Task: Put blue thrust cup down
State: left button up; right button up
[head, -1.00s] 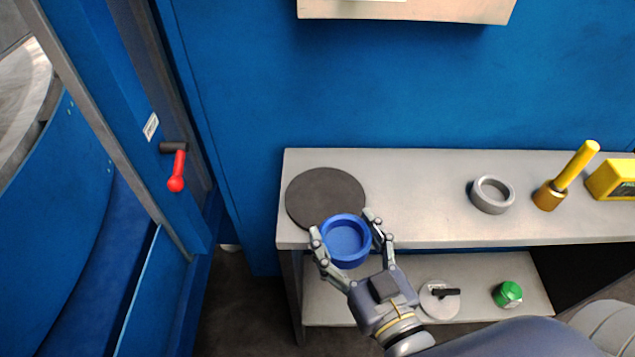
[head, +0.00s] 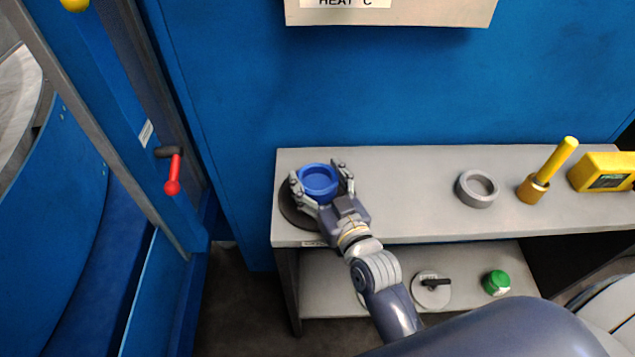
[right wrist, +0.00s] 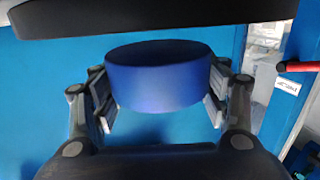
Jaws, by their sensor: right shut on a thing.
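The blue thrust cup (head: 318,180) is a short, round, open-topped cup. My right gripper (head: 322,183) is shut on it, with fingers on two opposite sides. In the head view the cup is over the round dark mat (head: 292,212) at the left end of the grey bench top, hiding much of it. In the right wrist view the cup (right wrist: 155,77) sits between the fingers. A strip of blue shows between it and the dark shape along the top edge, so it looks clear of the mat. My left gripper is not in view.
On the bench top (head: 410,195) stand a grey ring (head: 477,190), a yellow-handled tool (head: 546,172) and a yellow device (head: 602,172). The lower shelf (head: 395,300) holds a green-topped item (head: 497,283). A blue wall rises behind. Bare bench lies between mat and ring.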

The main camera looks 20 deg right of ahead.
jog(key=shift+f, duration=1.05)
jog(key=shift+f, duration=0.1)
jog(key=o, duration=1.3)
jog(key=shift+s, duration=0.1)
jog(key=shift+s, duration=0.35)
jog(key=s+d+b, duration=0.1)
jog(key=s+b, duration=0.1)
jog(key=s, duration=0.9)
jog(key=shift+d+r, duration=0.2)
jog(key=shift+r, duration=0.2)
jog(key=shift+s, duration=0.1)
